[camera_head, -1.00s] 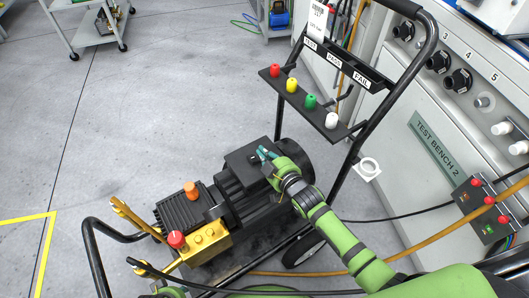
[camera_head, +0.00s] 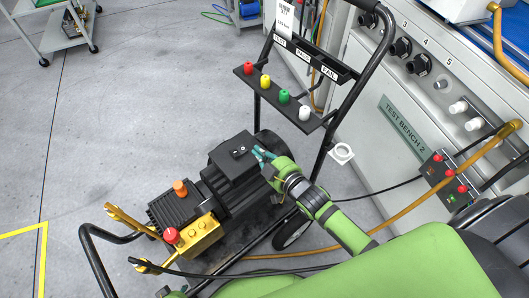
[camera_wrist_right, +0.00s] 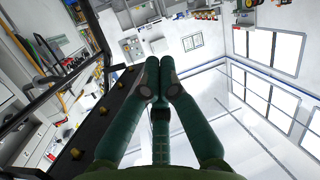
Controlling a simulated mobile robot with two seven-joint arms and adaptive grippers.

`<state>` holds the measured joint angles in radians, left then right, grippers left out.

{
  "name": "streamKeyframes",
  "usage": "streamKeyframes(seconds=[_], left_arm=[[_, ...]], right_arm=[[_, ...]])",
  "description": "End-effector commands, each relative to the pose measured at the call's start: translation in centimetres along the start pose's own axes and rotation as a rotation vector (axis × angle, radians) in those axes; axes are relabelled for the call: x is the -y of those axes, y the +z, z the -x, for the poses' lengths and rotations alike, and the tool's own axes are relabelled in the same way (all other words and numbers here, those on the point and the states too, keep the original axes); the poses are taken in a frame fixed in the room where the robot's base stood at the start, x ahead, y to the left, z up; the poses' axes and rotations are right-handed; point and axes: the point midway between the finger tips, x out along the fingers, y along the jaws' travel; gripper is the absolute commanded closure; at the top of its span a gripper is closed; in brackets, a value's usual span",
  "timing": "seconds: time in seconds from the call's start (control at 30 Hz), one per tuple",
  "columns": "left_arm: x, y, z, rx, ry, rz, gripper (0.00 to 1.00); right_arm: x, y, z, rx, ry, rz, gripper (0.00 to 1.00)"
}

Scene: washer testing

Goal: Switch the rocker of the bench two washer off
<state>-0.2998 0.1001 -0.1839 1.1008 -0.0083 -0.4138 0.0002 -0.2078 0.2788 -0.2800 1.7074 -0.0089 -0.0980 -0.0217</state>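The washer (camera_head: 215,185) is a black motor unit with a yellow pump block, on a wheeled frame beside the bench marked TEST BENCH 2. Its small black rocker (camera_head: 239,150) with white marks sits on top of the black box. Its on/off position is too small to tell. My right gripper (camera_head: 260,153) is at the box's right edge, its teal fingertips just right of the rocker and apart from it in the picture. The right wrist view shows its two fingers (camera_wrist_right: 160,72) together with nothing between them. A green part of my left arm shows at the bottom edge; its fingers are not clear.
A panel (camera_head: 273,100) with red, yellow, green and white knobs stands behind the motor. The black handle frame (camera_head: 345,95) rises at its right. A red-button box (camera_head: 445,178) and orange hose hang by the bench. Open floor (camera_head: 110,110) lies left.

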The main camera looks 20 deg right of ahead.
Motion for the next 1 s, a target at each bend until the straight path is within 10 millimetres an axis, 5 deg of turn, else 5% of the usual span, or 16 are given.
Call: streamKeyframes(seconds=[0.2,0.8,0.9,1.0], left_arm=[[0.1,0.0,0.0,-0.013,-0.001,-0.003,0.60],[0.1,0.0,-0.1,-0.014,-0.001,-0.004,0.60],[0.1,0.0,-0.1,-0.015,-0.001,-0.004,0.60],[0.1,0.0,-0.1,-0.015,-0.001,-0.004,0.60]], right_arm=[[-0.1,0.0,1.8,-0.001,0.000,0.000,1.00],[-0.1,0.1,1.9,0.002,0.000,0.000,1.00],[0.1,1.9,1.9,0.044,0.003,-0.010,1.00],[0.6,6.3,2.2,0.153,0.008,-0.035,1.00]])
